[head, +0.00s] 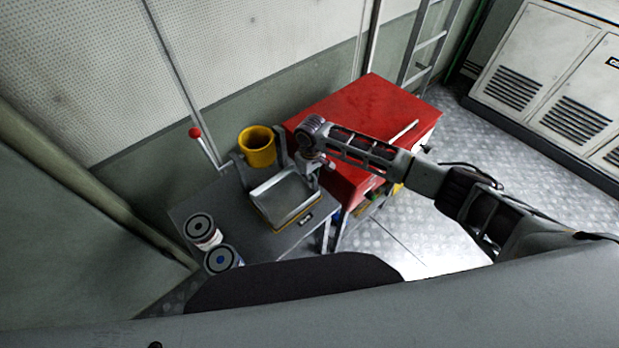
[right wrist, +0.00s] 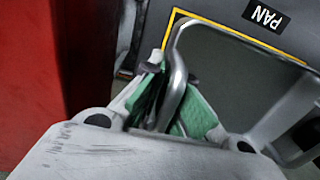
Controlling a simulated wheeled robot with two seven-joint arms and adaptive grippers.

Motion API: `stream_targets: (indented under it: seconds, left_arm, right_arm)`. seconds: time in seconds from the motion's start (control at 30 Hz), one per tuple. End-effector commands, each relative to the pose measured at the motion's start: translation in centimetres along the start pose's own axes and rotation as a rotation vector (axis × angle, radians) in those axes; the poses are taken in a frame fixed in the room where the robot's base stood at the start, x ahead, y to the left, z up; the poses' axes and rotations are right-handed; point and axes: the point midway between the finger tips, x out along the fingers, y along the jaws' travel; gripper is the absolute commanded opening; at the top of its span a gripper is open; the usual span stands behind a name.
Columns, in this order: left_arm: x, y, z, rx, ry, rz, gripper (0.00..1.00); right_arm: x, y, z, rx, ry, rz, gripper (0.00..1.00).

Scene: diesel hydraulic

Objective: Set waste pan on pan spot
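The waste pan (head: 283,194) is a shallow grey metal tray on the dark bench, over the yellow-outlined pan spot (head: 265,219). In the right wrist view the pan's rim (right wrist: 177,75) lies inside the yellow outline (right wrist: 240,36), beside a black PAN label (right wrist: 265,16). I cannot tell whether the pan touches the bench all round. My right gripper (head: 316,168) is at the pan's right rim. In the wrist view its green pads (right wrist: 172,108) are on both sides of the rim, seemingly closed on it. My left gripper is not in view.
A yellow bucket (head: 257,150) stands behind the pan. Two cans, one (head: 201,229) behind the other (head: 222,259), stand at the bench's left edge. A red cabinet (head: 375,110) is close on the right. A red-knobbed lever (head: 195,132) rises behind the bench.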

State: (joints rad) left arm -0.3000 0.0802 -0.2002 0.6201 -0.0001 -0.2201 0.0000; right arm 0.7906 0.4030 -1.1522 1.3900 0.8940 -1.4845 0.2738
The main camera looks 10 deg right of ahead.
Motion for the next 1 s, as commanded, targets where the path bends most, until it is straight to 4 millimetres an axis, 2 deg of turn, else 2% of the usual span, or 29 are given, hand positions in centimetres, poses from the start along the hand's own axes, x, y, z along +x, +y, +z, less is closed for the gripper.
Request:
stream_targets:
  seconds: [1.0]
  left_arm:
    - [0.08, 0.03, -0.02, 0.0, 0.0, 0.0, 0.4]
  right_arm:
    - [0.51, -0.04, -0.08, 0.0, 0.002, -0.001, 0.0]
